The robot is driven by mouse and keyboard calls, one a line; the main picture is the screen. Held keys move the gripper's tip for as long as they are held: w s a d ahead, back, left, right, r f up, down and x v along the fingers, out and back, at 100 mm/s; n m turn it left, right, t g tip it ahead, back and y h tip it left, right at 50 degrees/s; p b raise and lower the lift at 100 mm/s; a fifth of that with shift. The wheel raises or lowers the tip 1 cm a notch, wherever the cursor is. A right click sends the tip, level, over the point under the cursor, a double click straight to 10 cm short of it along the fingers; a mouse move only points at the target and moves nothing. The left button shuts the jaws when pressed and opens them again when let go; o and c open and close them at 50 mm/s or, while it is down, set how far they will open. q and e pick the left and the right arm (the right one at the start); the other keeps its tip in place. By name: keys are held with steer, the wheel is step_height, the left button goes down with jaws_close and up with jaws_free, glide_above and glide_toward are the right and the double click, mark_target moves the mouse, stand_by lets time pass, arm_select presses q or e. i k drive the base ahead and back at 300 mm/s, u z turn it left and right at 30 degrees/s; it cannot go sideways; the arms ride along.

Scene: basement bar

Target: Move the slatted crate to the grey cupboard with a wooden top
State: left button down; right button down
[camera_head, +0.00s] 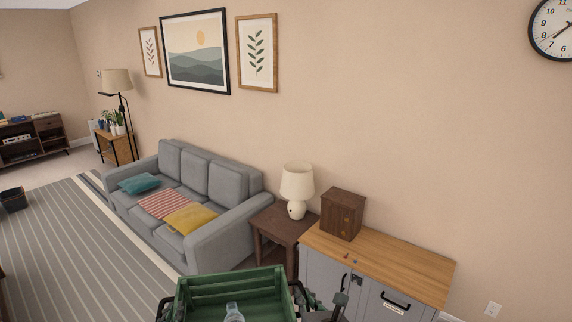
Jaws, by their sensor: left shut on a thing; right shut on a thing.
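The green slatted crate (231,283) is at the bottom of the head view, in front of the sofa and left of the cupboard. A clear bottle (234,313) shows inside it. My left gripper (168,307) is shut on the crate's left side. My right gripper (297,296) is shut on its right side. The crate's lower part is cut off by the frame. The grey cupboard with a wooden top (400,272) stands against the wall to the right. My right arm covers part of its front.
The rest of the top is clear. A side table (277,223) with a lamp (297,189) stands between the cupboard and the grey sofa (206,172).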

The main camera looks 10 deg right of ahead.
mark_target(404, 263)
steer(key=z, duration=0.55)
steer(key=i, duration=1.1)
steer(key=z, duration=0.85)
steer(key=i, duration=0.65)
steer(key=z, duration=0.25)
